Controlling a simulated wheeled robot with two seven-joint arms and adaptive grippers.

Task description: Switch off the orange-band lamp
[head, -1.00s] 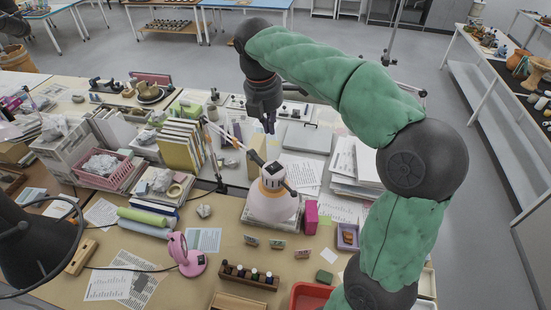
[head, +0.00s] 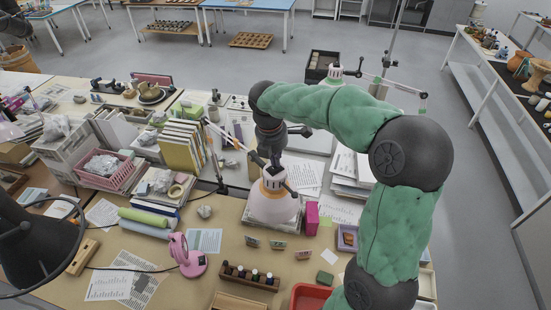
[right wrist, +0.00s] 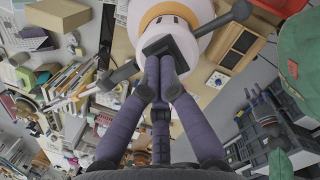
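The orange-band lamp has a pale shade and a white cap with dark slots; it stands mid-table in the head view (head: 273,205). In the right wrist view the lamp (right wrist: 195,18) fills the top, with its orange band around the shade. A dark block, perhaps its switch, sits on the cap in front of my fingers. My right gripper (head: 275,160) is just above the lamp's cap. In the right wrist view its purple-grey fingers (right wrist: 160,66) are together at the dark block, with nothing seen between them; contact is unclear. My left gripper is out of view.
Dark rods stick out from the lamp's cap. A pink box (head: 311,218) stands right of the lamp, and a pink lamp (head: 187,258) stands front left. Upright books (head: 183,147) are behind left. Another lamp (head: 335,72) stands at the back. Brown table shows around small bottles in a rack (head: 249,276).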

